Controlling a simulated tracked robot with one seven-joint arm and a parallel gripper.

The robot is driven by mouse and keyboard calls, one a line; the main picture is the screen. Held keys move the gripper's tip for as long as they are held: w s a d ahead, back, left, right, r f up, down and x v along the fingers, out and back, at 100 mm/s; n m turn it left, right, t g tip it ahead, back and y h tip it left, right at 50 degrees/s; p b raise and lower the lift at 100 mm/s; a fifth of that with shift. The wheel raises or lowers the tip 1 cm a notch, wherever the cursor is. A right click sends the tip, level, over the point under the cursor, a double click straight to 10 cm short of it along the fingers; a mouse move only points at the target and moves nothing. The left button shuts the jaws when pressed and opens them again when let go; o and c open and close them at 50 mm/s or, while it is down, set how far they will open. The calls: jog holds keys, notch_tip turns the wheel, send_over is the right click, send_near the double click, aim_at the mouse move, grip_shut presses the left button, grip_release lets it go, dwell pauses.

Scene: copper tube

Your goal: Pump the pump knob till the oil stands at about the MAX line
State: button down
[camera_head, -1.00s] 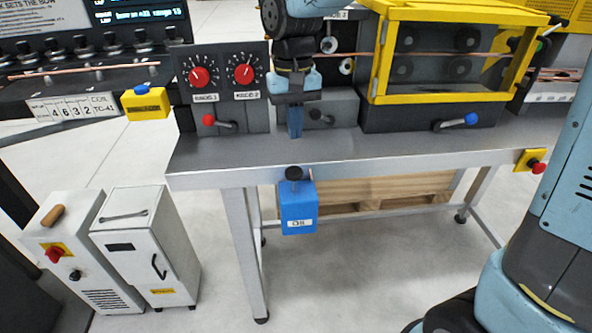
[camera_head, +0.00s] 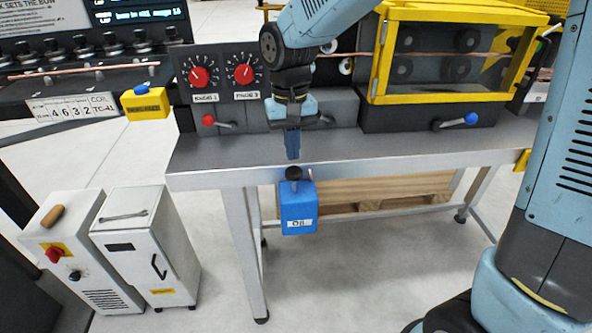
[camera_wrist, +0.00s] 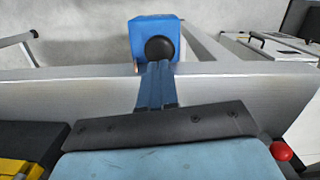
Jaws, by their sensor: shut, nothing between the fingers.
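The blue oil box (camera_head: 298,211) hangs at the front edge of the bench, with a white "OIL" label. The round black pump knob (camera_head: 294,173) stands on top of it. My gripper (camera_head: 292,157) is shut and empty, fingers pointing down, just above and behind the knob in the head view. A small gap seems to part the fingertips from the knob. In the wrist view the shut fingers (camera_wrist: 158,72) reach toward the knob (camera_wrist: 159,48), overlapping its near edge; whether they touch cannot be told. The oil level and MAX line are not visible.
The grey bench top (camera_head: 400,147) is clear near my gripper. Behind it stand a panel with two red dials (camera_head: 221,76), a red-knobbed lever (camera_head: 209,120) and a yellow-framed cage (camera_head: 440,98). A white cabinet (camera_head: 147,240) stands on the floor at left.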

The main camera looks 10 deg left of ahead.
aim_at(293, 168)
jog(key=shift+s+f, duration=0.1)
jog(key=shift+f, duration=1.05)
jog(key=shift+f, duration=1.3)
jog(key=shift+w+a+r, duration=0.25)
jog(key=shift+w, duration=0.45)
jog(key=shift+w+a+r, duration=0.2)
jog(key=shift+w+a, duration=0.05)
jog(key=shift+w, duration=0.45)
notch_tip(293, 168, up, 14)
jog(key=w, duration=0.1)
jog(key=shift+w+a+f, duration=0.15)
jog(key=shift+a, duration=0.15)
